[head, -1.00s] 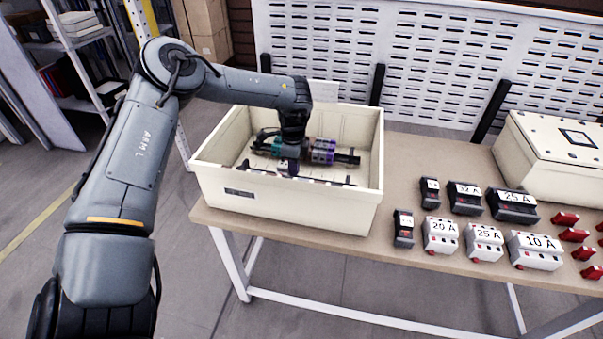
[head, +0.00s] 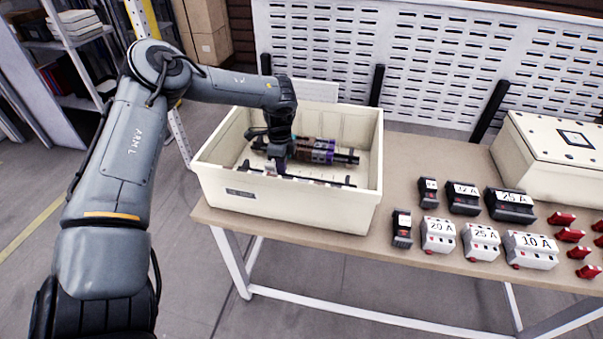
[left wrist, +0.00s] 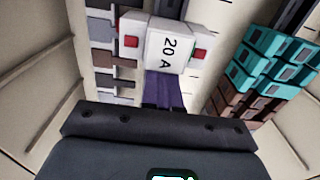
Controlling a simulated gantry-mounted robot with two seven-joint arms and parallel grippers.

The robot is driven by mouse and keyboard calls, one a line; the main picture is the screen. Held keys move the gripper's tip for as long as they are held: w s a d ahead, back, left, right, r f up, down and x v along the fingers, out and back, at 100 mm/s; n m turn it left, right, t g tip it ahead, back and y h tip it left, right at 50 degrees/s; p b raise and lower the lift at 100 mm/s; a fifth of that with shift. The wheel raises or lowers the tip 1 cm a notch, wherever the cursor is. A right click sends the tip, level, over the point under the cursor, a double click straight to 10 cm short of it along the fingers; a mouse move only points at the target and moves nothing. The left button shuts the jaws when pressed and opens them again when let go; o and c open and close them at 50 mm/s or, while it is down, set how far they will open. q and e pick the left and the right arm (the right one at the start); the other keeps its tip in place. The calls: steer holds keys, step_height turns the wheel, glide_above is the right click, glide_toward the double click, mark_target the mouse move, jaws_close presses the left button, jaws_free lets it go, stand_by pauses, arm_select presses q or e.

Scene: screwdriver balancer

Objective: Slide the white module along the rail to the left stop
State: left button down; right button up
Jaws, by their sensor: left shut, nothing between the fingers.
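The white module (left wrist: 165,47), marked 20 A with red parts at both ends, shows in the left wrist view inside the cream box (head: 290,204). In the head view the module is mostly hidden by my gripper, and the front rail (head: 325,182) shows to the right. My left gripper (head: 277,167) points down into the box over the front row. It is shut with nothing held, its tips close to the module; contact is unclear. My right gripper is out of view.
A second row of teal and brown blocks (left wrist: 265,75) runs behind, with purple blocks (head: 322,150) at its right. The box walls surround the gripper. Several breakers, including a 10 A one (head: 530,250), and red pieces stand on the table right of the box.

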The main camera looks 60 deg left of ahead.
mark_target(269, 162)
arm_select(q)
steer(key=shift+s+a+p, duration=0.85)
steer(key=shift+s+a, duration=0.45)
steer(key=shift+s, duration=0.2)
steer(key=shift+s+a, duration=0.55)
steer(key=shift+s, duration=0.1)
stand_by(2.1)
stand_by(0.5)
steer(key=shift+s+a, duration=0.2)
steer(key=shift+s, duration=0.05)
stand_by(0.6)
steer(key=shift+s+a, duration=0.15)
stand_by(0.8)
steer(key=shift+w+d+f, duration=0.1)
steer(key=shift+w+d, duration=0.1)
stand_by(0.6)
steer(key=shift+w+b, duration=0.1)
steer(key=shift+b, duration=0.2)
steer(key=shift+d+r, duration=0.1)
steer(key=shift+r, duration=0.15)
